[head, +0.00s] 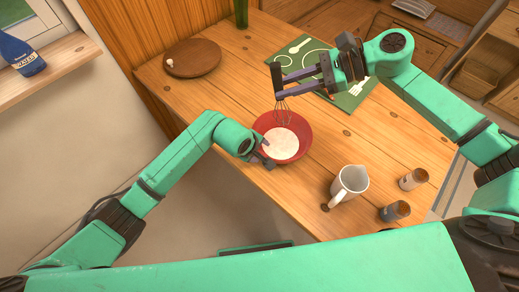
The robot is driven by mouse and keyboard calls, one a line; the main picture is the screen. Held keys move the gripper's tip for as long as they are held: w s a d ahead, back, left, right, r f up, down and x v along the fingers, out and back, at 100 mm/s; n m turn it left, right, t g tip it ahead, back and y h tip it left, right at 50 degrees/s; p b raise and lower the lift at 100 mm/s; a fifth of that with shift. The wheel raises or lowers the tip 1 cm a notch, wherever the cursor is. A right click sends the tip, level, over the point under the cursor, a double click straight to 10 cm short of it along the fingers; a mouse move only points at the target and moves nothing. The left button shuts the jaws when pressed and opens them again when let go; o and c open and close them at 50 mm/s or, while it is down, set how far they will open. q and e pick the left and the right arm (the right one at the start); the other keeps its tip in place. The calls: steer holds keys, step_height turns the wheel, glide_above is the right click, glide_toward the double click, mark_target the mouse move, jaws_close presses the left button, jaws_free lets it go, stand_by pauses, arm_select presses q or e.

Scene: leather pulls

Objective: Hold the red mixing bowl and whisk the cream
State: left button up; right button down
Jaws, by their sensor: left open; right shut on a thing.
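The red mixing bowl (304,128) stands on the wooden table with white cream (282,144) in it. My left gripper (266,155) is open at the bowl's near left rim; I cannot tell whether it touches the rim. My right gripper (278,80) is above the bowl's far side and shut on the whisk (282,108). The whisk's wires hang down over the far part of the bowl. I cannot tell whether their tips reach the cream.
A white jug (349,184) and two small jars (413,179) (395,211) stand at the table's near right. A green mat (312,50) lies behind the bowl. A round wooden board (193,58) and a green bottle (241,13) are at the back. The table's left part is clear.

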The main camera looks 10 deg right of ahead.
arm_select(q)
jaws_close()
stand_by(2.4)
